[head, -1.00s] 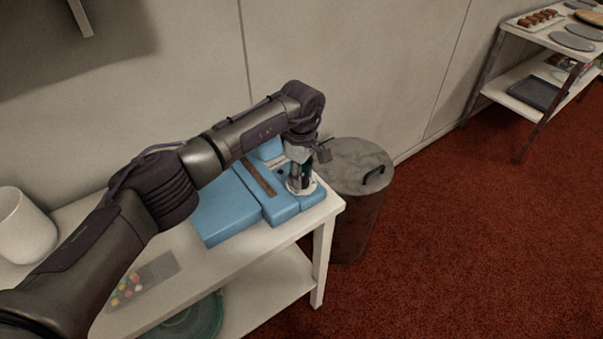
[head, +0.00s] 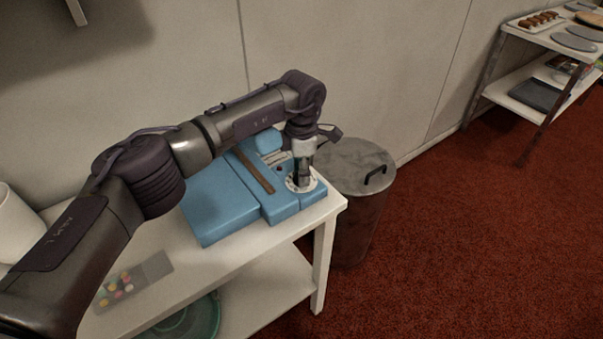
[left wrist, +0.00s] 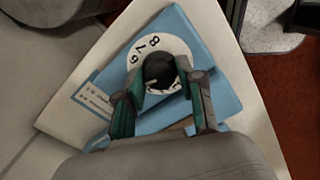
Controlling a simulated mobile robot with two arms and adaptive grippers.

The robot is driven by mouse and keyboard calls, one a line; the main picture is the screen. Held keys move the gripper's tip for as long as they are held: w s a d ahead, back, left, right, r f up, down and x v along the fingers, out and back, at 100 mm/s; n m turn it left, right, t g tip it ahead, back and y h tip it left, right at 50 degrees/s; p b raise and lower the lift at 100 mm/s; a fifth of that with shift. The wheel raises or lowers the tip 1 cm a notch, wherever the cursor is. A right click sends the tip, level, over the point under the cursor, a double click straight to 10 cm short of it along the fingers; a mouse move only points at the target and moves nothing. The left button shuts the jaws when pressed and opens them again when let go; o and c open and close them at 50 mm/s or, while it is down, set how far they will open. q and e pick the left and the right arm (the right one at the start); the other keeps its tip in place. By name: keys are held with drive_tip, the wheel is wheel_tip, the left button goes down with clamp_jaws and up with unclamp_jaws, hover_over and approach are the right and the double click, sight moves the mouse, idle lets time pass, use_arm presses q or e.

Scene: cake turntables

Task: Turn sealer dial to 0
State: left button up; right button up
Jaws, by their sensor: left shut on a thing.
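The blue sealer (head: 215,207) sits on the white table's right part. Its dial has a white numbered disc (left wrist: 186,50) and a black round knob (left wrist: 160,70). In the left wrist view the digits 6, 7 and 8 show on the disc's far side; the near side is partly hidden by my fingers. The disc also shows in the head view (head: 312,184) under my gripper. My left gripper (left wrist: 160,82) points down from above and is shut on the knob, one finger on each side. I cannot make out a dial pointer. My right gripper is out of view.
A grey lidded bin (head: 358,190) stands just right of the table (head: 270,245). A tray of colored pieces (head: 125,283) lies at the table's front left, near a white container (head: 14,225). A shelf with trays (head: 510,92) stands far right. Red carpet between is clear.

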use_arm(q)
drive_tip(key=n+b, duration=0.1)
drive_tip(key=n, duration=1.2)
drive_tip(key=shift+n, duration=0.3)
drive_tip(key=n, duration=0.6)
drive_tip(key=shift+r, duration=0.1)
drive_tip(key=n, duration=0.3)
drive_tip(key=shift+n, duration=0.4)
drive_tip(key=shift+n+p, duration=0.45)
drive_tip(key=shift+n, duration=1.55)
